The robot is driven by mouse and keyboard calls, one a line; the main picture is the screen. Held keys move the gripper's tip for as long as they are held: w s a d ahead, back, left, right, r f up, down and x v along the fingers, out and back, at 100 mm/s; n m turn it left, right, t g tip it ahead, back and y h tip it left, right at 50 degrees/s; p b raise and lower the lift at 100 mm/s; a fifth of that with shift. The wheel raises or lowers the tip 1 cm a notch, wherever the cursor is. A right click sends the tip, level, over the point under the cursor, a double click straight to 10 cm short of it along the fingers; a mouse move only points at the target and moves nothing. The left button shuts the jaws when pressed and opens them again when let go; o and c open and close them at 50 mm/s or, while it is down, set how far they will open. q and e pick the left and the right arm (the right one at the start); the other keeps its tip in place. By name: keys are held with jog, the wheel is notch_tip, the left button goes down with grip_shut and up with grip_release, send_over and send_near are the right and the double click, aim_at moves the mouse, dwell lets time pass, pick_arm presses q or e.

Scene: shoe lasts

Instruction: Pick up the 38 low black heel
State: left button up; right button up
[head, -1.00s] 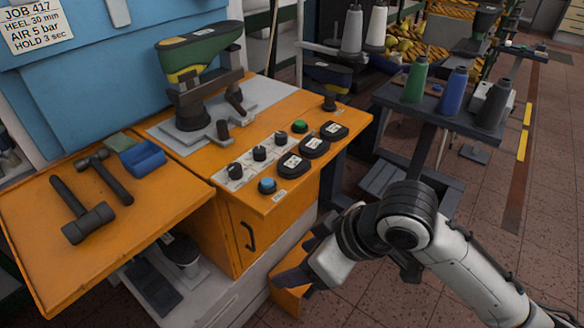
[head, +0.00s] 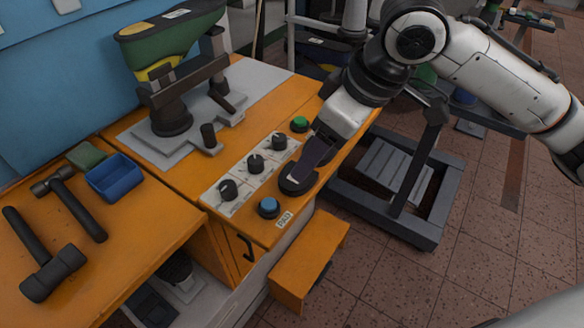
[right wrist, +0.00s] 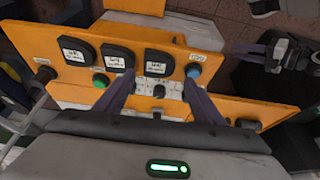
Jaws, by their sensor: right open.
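Three black heel pieces with white labels lie in a row on the orange bench top in the right wrist view: one at the left (right wrist: 75,49), one in the middle (right wrist: 118,56), one at the right (right wrist: 160,61). The label print is too small to read, so I cannot tell which is the 38 low. In the head view, the nearest heel (head: 297,187) shows partly beside my right gripper (head: 308,165); the others are hidden behind it. My right gripper is open and empty, also in the right wrist view (right wrist: 158,80), with the right-hand heel between and beyond its fingertips.
A blue button (head: 268,207), a green button (head: 299,124) and a panel of black knobs (head: 254,163) stand close to the heels. A green and yellow shoe-last press (head: 170,60) stands behind. Hammers (head: 48,265) and a blue tray (head: 115,178) lie at left.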

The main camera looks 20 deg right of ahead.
jog(key=x, duration=0.2)
jog(key=shift+s+a+f, duration=0.1)
jog(key=shift+f, duration=0.55)
jog(key=x, duration=0.2)
jog(key=b+x, duration=0.1)
jog(key=x, duration=0.1)
jog(key=shift+w, duration=0.35)
jog(key=shift+w+a+f, duration=0.15)
jog(key=shift+a+f, duration=0.05)
jog(key=shift+f, duration=0.25)
jog(key=c, duration=0.9)
pick_arm(q)
jog(key=shift+s+d+f, duration=0.3)
jog(key=shift+s+f, duration=0.15)
jog(key=shift+f, duration=0.1)
pick_arm(e)
jog(key=shift+o, duration=0.2)
jog(key=shift+r, duration=0.1)
